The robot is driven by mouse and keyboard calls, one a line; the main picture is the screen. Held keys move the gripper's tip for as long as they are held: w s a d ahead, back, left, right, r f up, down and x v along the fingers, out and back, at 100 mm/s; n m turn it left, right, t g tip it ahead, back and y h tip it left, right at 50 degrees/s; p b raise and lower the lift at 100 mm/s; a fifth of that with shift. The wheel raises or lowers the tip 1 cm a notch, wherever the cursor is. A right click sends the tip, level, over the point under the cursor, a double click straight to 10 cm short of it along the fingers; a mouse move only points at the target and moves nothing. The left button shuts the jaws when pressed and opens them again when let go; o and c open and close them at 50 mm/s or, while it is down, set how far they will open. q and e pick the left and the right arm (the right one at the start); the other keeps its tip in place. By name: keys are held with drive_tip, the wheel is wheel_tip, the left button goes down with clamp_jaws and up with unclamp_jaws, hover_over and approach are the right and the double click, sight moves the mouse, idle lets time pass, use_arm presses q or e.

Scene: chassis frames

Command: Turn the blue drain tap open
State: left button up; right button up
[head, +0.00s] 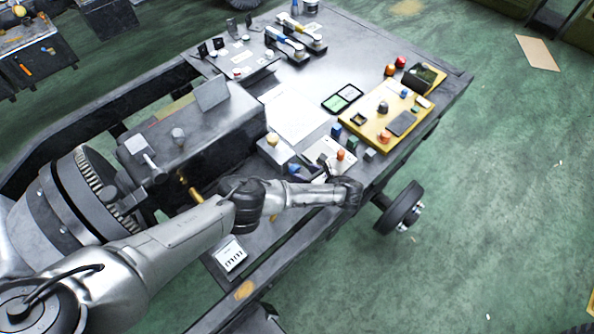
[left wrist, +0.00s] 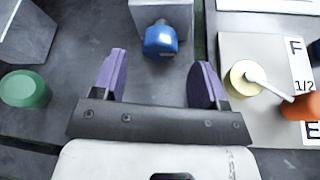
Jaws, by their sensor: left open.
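The blue drain tap (left wrist: 161,39) is a blue knob on the front of a grey block (left wrist: 160,10), near the top middle of the left wrist view. A small blue part that looks like it shows in the head view (head: 295,168), beside my left wrist. My left gripper (left wrist: 160,62) is open, with two purple finger pads apart and nothing between them. The tap lies just beyond the fingertips, between their lines; I see no contact. In the head view my arm partly hides this spot. My right gripper is not in view.
In the left wrist view, a green knob (left wrist: 25,89) stands left. A yellow board (head: 371,132) with several parts lies farther right.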

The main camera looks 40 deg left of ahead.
sight(298, 171)
use_arm(q)
drive_tip(key=x, duration=0.4)
drive_tip(key=shift+a+b, duration=0.15)
drive_tip(key=shift+b, duration=0.15)
drive_tip(key=shift+a+f, duration=0.1)
drive_tip(key=shift+a, duration=0.05)
drive_tip(key=shift+c, duration=0.4)
